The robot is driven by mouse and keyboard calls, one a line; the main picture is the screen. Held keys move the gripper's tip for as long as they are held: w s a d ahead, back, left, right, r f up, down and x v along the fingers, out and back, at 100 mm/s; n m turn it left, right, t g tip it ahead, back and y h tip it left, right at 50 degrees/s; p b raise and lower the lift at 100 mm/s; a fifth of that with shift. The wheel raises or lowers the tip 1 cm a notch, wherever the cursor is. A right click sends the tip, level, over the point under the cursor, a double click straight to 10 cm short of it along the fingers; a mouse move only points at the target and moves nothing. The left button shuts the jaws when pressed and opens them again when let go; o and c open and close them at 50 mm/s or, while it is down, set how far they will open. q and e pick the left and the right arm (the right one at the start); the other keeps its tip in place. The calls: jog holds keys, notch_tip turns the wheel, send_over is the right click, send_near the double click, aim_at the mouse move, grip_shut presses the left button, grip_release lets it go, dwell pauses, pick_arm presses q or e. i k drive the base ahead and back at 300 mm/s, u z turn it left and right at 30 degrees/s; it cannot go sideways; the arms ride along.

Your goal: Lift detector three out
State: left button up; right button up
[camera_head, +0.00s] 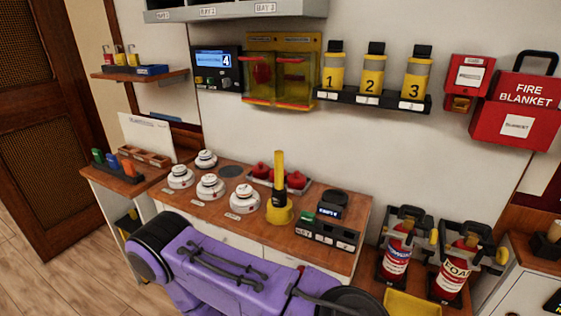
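Three yellow cylinders with grey upper parts and black caps stand upright in a black wall rack (345,97). They are numbered 1, 2 and 3 from left to right. The cylinder numbered 3 (416,76) is at the right end, beside cylinder 2 (372,72), with a small 3 label on the rack below it. Several round white units (244,199) that look like smoke detectors sit on the wooden bench below, with no readable numbers. I cannot tell from the picture alone which kind the task calls detector. Neither of my grippers shows.
A yellow upright tool (279,195) and a dark panel with buttons (327,231) stand on the bench (345,262). A large purple body with black straps fills the front. Red fire blanket case (517,112) hangs right of the rack. Two extinguishers (396,258) stand below right.

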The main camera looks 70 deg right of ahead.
aim_at(244, 195)
jog(key=k, duration=0.15)
jog(key=z, duration=1.3)
